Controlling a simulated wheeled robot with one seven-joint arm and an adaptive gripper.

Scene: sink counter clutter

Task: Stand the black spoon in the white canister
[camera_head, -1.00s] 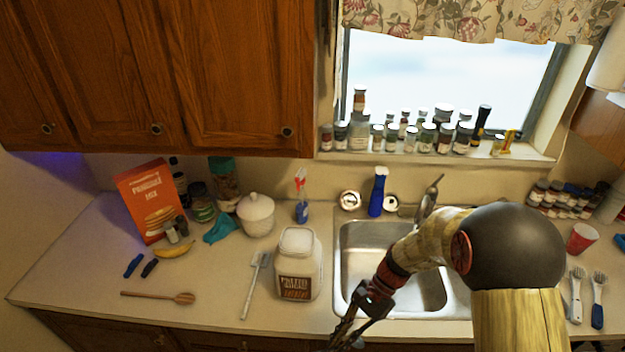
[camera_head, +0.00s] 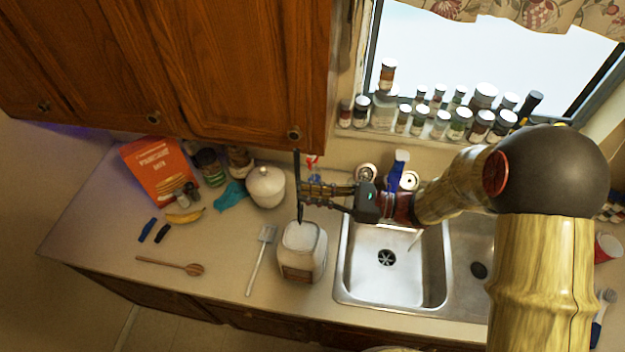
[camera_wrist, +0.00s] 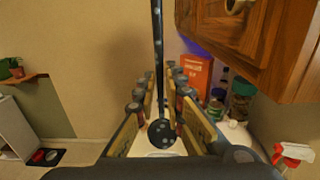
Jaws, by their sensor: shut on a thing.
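The black spoon (camera_head: 298,172) is upright in my gripper (camera_head: 304,190), its lower end over or at the mouth of the white canister (camera_head: 303,262). The canister is a square white jar with a brown label, left of the sink. I cannot tell whether the spoon's end is inside the mouth or just above it. In the wrist view the spoon (camera_wrist: 158,45) runs vertically between the fingers of my gripper (camera_wrist: 161,88), its round end low in the picture. The canister is mostly hidden there.
A white lidded pot (camera_head: 266,188) stands behind the canister. A grey-white spatula (camera_head: 260,255) lies to its left, and a wooden spoon (camera_head: 170,264) farther left. The sink (camera_head: 345,285) is to the right. The wooden cabinets (camera_head: 230,70) overhang behind.

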